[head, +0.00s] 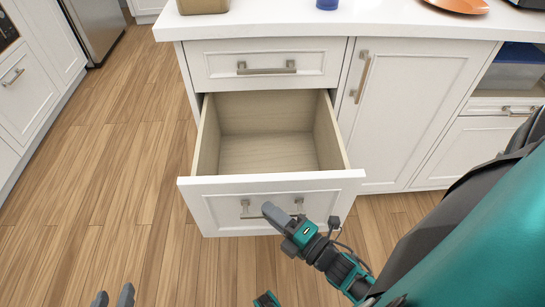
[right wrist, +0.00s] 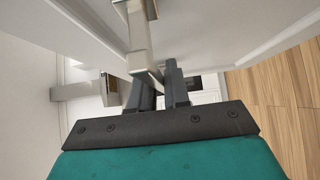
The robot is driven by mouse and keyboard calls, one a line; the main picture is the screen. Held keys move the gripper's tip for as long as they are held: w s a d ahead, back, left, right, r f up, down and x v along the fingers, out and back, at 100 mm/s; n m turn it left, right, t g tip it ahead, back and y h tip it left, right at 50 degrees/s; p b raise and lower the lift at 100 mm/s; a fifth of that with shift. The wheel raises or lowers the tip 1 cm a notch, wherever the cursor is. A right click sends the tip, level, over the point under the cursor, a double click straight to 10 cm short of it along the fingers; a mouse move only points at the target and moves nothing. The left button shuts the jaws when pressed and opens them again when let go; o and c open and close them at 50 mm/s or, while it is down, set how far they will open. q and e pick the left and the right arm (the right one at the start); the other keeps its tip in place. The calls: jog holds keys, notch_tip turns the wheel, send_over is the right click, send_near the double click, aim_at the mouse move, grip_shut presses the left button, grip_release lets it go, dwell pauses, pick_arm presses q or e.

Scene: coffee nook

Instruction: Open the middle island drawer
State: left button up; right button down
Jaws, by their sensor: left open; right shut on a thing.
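The island drawer (head: 220,202) below the top one is pulled well out. Its wooden inside (head: 265,152) shows empty. My right gripper (head: 272,214) is at the drawer front and shut on its metal bar handle (head: 245,209), covering the middle of the bar. In the right wrist view the dark fingers (right wrist: 163,88) close around the metal handle (right wrist: 138,38), close to the white drawer front. My left gripper (head: 113,299) is at the bottom edge of the head view, open and empty, away from the drawer.
The top drawer (head: 215,65) and the cupboard door (head: 410,100) beside it are shut. The white countertop (head: 270,22) carries an orange plate (head: 458,5), a blue item (head: 327,4) and a tan container (head: 203,5). The wooden floor (head: 110,170) at left is clear.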

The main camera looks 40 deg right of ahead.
jog(key=c, duration=1.2)
grip_release()
jog(key=shift+p+v, duration=0.35)
jog(key=shift+v, duration=6.15)
